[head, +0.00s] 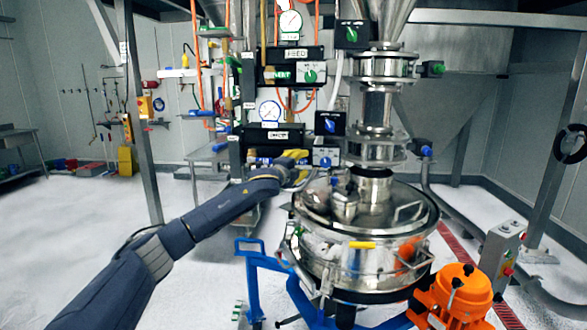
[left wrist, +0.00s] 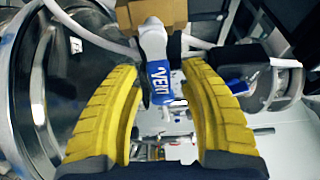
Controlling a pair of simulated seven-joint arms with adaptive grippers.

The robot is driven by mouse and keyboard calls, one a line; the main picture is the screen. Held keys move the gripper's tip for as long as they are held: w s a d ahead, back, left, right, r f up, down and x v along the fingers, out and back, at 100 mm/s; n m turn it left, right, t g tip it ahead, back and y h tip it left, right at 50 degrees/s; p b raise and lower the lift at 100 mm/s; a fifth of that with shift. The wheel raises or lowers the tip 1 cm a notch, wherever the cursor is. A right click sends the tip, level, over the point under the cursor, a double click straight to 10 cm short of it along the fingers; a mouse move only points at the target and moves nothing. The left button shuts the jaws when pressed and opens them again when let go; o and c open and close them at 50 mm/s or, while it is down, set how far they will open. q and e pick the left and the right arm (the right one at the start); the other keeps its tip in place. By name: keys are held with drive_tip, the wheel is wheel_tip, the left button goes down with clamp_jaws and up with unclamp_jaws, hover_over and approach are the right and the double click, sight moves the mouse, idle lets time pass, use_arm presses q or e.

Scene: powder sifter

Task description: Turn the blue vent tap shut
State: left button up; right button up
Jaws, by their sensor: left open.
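The blue vent tap (left wrist: 159,82) shows in the left wrist view with a white "VENT" label on its blue handle. It joins a pale grey fitting and lies between the two yellow fingers of my left gripper (head: 297,160). The fingers stand apart on either side of the handle, with gaps visible, so the gripper is open and not holding the tap. In the head view my left gripper reaches in front of the panels, just left of the steel sifter, and I cannot make out the vent tap there. My right gripper is out of view.
The round steel sifter (head: 330,262) stands on a blue frame (head: 252,285) close to the left gripper. An orange motor (head: 462,292) is at lower right. Panels with gauges and knobs stand behind. A pale hose (left wrist: 85,28) runs near the tap. Floor at left is open.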

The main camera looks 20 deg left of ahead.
use_arm(q)
drive_tip(key=s, duration=1.1)
drive_tip(key=shift+s+a, duration=0.25)
drive_tip(key=shift+a, duration=0.1)
